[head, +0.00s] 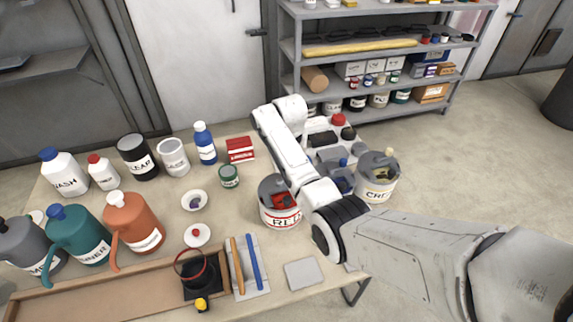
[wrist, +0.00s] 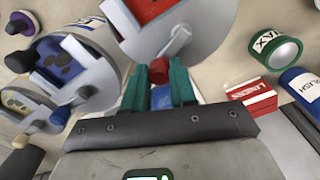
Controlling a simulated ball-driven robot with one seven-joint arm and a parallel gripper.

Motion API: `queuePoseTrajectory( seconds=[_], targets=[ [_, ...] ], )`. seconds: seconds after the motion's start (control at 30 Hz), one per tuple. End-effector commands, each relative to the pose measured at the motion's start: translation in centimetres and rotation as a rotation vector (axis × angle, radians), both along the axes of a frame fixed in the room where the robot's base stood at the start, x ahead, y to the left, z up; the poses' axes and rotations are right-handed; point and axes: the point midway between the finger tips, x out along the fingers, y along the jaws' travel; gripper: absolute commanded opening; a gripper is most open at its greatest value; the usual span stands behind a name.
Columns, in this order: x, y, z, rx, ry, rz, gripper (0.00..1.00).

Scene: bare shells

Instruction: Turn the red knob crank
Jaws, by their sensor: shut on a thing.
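The red paint can (head: 281,218) stands near the table's right side in the head view, partly behind my arm. In the wrist view its open top (wrist: 185,35) shows red paint and a pale crank arm. The red knob (wrist: 158,70) is at the end of that crank. My gripper (wrist: 158,78) has its green fingers on both sides of the knob and is shut on it. In the head view my arm hides the knob and the fingers.
A blue paint can (wrist: 75,70) stands close beside the red can, with a cream can (head: 375,190) beyond it. A red box (head: 240,149), a green wax tin (head: 229,177) and a blue bottle (head: 205,145) stand to the left. Jugs crowd the table's left side.

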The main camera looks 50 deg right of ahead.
Motion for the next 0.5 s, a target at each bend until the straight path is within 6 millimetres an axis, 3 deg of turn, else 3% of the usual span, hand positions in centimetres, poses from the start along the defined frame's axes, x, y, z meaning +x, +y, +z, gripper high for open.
queuePoseTrajectory(
  seconds=[0.5],
  targets=[
    [-1.05,0.37,0.09,-0.001,-0.001,-0.274,0.0]
  ],
)
